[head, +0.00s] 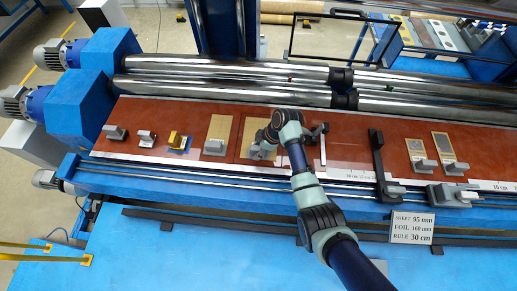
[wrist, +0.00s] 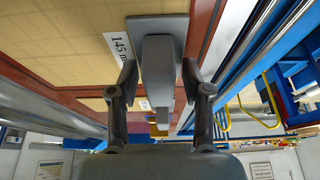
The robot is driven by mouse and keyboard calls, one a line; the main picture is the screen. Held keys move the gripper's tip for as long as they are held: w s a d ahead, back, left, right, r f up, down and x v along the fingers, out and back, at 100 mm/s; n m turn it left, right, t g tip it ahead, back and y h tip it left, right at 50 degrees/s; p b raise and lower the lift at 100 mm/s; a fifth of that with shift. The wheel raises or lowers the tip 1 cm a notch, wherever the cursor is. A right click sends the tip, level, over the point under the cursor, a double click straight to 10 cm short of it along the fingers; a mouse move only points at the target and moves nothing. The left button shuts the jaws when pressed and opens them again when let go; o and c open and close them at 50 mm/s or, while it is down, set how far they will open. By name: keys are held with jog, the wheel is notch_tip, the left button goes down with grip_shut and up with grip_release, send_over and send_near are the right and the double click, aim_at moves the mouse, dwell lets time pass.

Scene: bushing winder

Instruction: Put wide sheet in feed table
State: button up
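A tan sheet (head: 258,128) with a grey block-shaped handle (head: 262,153) lies on the red-brown feed table (head: 350,140), partly hidden by my arm. In the wrist view a tan sheet (wrist: 75,35) bears a white label beginning "145 m", partly covered by the grey handle (wrist: 160,62). My gripper (wrist: 158,75) is open, with one finger on each side of this handle and visible gaps between. In the head view my gripper (head: 268,140) is over that sheet. Another tan sheet (head: 220,128) with a grey handle lies just left of it.
Two narrow sheets (head: 444,143) with grey handles lie at the right. A black upright stop (head: 377,155) stands on the table between. Steel rollers (head: 230,85) run behind. Small handled pieces (head: 146,138) sit at the left. A sign (head: 411,227) reads sheet 95 mm, foil 160 mm, rule 30 cm.

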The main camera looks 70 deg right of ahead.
jog(key=p+v, duration=0.1)
jog(key=v, duration=1.1)
jog(key=shift+r, duration=0.15)
jog(key=w+a+r+m+t+h, duration=0.1)
jog(key=w+a+r, duration=0.3)
jog(key=a, duration=0.5)
jog(key=w+a+r+t+h, duration=0.1)
jog(key=w+a+r+t, duration=0.1)
jog(key=w+a, duration=0.55)
jog(key=w+a+r+m+t+h, duration=0.1)
jog(key=w+a+r, duration=0.25)
jog(key=a, duration=0.65)
jog(key=s+a+r+t+y, duration=0.1)
jog(key=a+r+t, duration=0.1)
jog(key=a+r, duration=0.2)
jog(key=s+a+r+m+t, duration=0.1)
jog(key=a+r, duration=0.4)
jog(key=a, duration=0.6)
jog(key=shift+s+a+r+t+y, duration=0.25)
jog(key=shift+s+t+y, duration=0.15)
jog(key=shift+t, duration=0.4)
